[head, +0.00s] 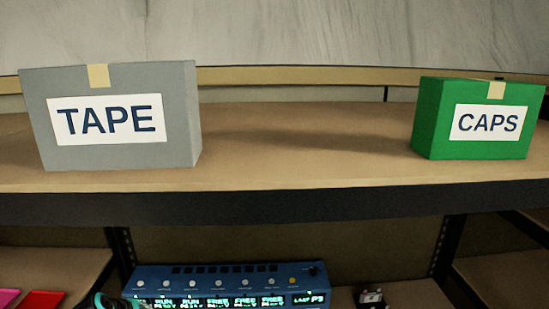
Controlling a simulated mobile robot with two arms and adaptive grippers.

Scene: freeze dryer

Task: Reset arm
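Neither of my grippers can be made out in the head view. A dark rounded piece with a teal edge (110,301) shows at the bottom edge, left of the blue device; it is cut off, and I cannot tell what it is. The view looks level at a wooden shelf (290,177) with a dark front beam.
A grey TAPE box (182,125) stands on the shelf at left, a green CAPS box (430,120) at right, with clear shelf between. Below are a blue device with lit displays (230,283), a small black object (370,299) and a red item (42,299).

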